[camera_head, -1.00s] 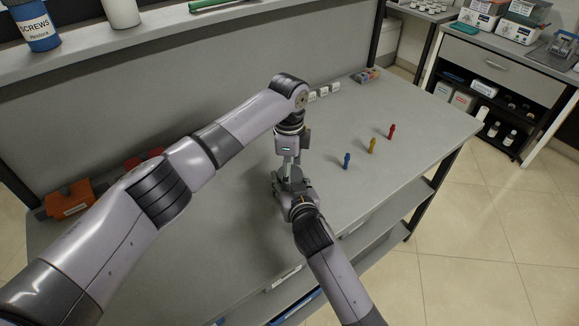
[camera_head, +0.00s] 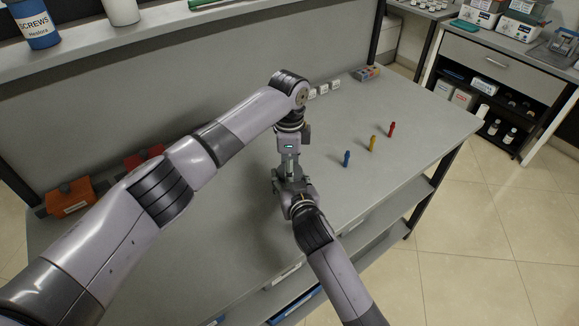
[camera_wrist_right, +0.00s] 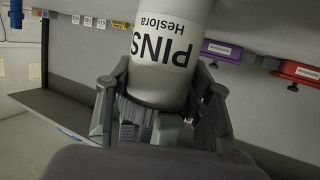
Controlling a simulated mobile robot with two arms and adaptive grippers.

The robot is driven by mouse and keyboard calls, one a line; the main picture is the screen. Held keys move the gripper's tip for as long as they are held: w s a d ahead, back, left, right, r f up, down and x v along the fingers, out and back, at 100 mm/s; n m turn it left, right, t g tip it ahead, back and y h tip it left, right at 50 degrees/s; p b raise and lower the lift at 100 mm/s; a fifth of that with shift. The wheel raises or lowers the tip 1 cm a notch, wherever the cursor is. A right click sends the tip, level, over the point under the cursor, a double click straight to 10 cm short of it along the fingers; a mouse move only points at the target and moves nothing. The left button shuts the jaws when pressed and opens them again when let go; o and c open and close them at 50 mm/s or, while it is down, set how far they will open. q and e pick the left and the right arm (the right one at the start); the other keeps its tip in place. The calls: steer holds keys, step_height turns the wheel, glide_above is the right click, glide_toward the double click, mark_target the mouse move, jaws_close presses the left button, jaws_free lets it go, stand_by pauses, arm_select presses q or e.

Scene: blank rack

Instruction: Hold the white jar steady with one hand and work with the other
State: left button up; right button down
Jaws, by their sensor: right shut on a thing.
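The white jar (camera_wrist_right: 168,55) fills the middle of the right wrist view, with an upside-down label reading PINS Heslora. My right gripper (camera_wrist_right: 160,112) is shut on it, with one finger on each side. In the head view my right gripper (camera_head: 290,188) is low over the bench, and the jar is mostly hidden by the two grippers. My left gripper (camera_head: 289,165) points down from above, directly over the right one. Its fingers are too small and covered to tell whether they are open or touch the jar.
Blue (camera_head: 346,159), yellow (camera_head: 372,143) and red (camera_head: 391,129) small upright pieces stand on the bench (camera_head: 400,180) to the right. Orange (camera_head: 70,198) bins sit at the left.

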arm_select(q)
steer(key=n, duration=0.2)
steer(key=shift+n, duration=0.3)
arm_select(e)
steer(key=shift+d, duration=0.1)
arm_select(q)
steer(key=shift+a+f, duration=0.1)
steer(key=shift+a, duration=0.05)
arm_select(e)
steer(key=shift+w+d, duration=0.1)
steer(key=shift+d, duration=0.05)
stand_by(0.4)
arm_select(q)
steer(key=o, duration=1.2)
steer(key=shift+o, duration=0.2)
arm_select(e)
steer(key=shift+a, duration=0.2)
